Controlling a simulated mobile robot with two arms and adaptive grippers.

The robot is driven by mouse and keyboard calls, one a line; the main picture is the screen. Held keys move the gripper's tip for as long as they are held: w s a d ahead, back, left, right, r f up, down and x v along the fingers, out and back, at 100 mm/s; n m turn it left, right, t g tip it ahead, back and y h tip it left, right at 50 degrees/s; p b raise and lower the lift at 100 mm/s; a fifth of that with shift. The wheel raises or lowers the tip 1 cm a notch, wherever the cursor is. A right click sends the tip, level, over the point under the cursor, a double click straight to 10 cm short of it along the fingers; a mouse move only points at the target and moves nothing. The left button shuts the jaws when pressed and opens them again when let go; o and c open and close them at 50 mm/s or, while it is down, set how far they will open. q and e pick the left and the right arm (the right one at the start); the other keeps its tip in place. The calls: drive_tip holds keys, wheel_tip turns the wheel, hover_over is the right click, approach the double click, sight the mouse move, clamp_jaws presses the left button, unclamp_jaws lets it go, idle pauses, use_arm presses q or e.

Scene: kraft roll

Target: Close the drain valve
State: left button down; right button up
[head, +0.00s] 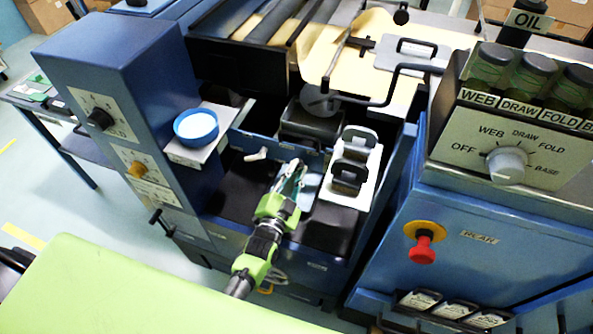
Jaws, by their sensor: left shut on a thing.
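A blue trough wall (250,141) runs across the open bay in the middle of the machine. A small pale lever (257,154) sticks out from its left part. My left gripper (297,168), with green and black housing, reaches up from below to the front of this wall, right of the pale lever and apart from it. Its fingers are shut on a small part at the wall, which looks like the drain valve's handle. The fingers hide most of that part, so its angle cannot be told. My right gripper is not in view.
A blue bowl (196,127) stands on a grey shelf at the left. A white plate with black handles (351,176) is right of the gripper. A red knob (424,249) sits on the right cabinet, below a selector dial (507,165). The dark bay floor is mostly clear.

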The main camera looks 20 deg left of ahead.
use_arm(q)
drive_tip(key=n, duration=0.5)
drive_tip(key=n+b, duration=0.1)
drive_tip(key=n, duration=0.5)
drive_tip(key=a+n, duration=0.1)
drive_tip(key=n, duration=0.4)
drive_tip(key=shift+f+b, duration=0.1)
drive_tip(key=shift+b, duration=0.3)
drive_tip(key=shift+n, duration=0.4)
drive_tip(key=c, duration=2.1)
unclamp_jaws()
drive_tip(key=s, duration=1.2)
drive_tip(key=shift+a, duration=0.2)
